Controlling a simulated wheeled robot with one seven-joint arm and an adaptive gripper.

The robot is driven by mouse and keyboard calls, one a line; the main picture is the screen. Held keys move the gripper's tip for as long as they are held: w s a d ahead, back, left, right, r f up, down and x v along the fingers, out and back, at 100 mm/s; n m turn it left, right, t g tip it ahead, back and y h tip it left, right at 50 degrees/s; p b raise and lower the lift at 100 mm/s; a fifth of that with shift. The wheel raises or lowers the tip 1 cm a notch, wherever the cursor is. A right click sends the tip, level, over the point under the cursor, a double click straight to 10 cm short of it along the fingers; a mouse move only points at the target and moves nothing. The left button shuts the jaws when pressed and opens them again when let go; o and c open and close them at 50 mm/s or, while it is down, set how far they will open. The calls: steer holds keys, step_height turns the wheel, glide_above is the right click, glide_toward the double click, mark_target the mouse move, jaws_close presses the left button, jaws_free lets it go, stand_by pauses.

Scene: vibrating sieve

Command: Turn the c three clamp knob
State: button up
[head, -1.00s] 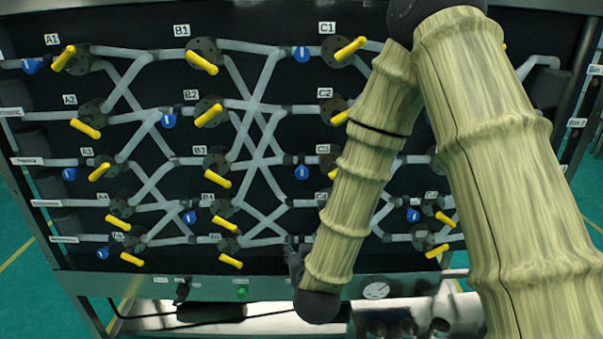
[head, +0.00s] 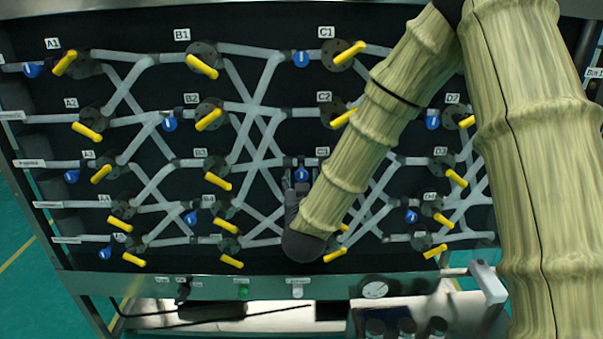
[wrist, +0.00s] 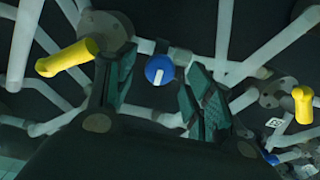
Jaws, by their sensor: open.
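The C3 clamp knob is a blue disc with a pale bar, next to the C3 label (head: 322,152) in the head view. This knob (head: 302,175) shows just above my dark gripper (head: 302,168), framed by its fingers. In the wrist view, the knob (wrist: 159,70) appears between the two dark green finger pads of my gripper (wrist: 158,78), with space on both sides. My gripper is open and holds nothing. I cannot tell how deep the knob is between the pads. My arm hides the C3 valve body and its yellow handle in the head view.
Grey pipes cross the black panel around the knob. A yellow valve handle (wrist: 68,57) lies left of my fingers in the wrist view, and another yellow handle (wrist: 302,104) is at right. The C2 handle (head: 343,118) is above right in the head view.

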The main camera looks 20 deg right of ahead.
mark_target(301, 177)
steer(key=shift+p+x, duration=0.3)
steer(key=shift+x, duration=1.3)
steer(key=shift+c, duration=0.4)
steer(key=c, duration=1)
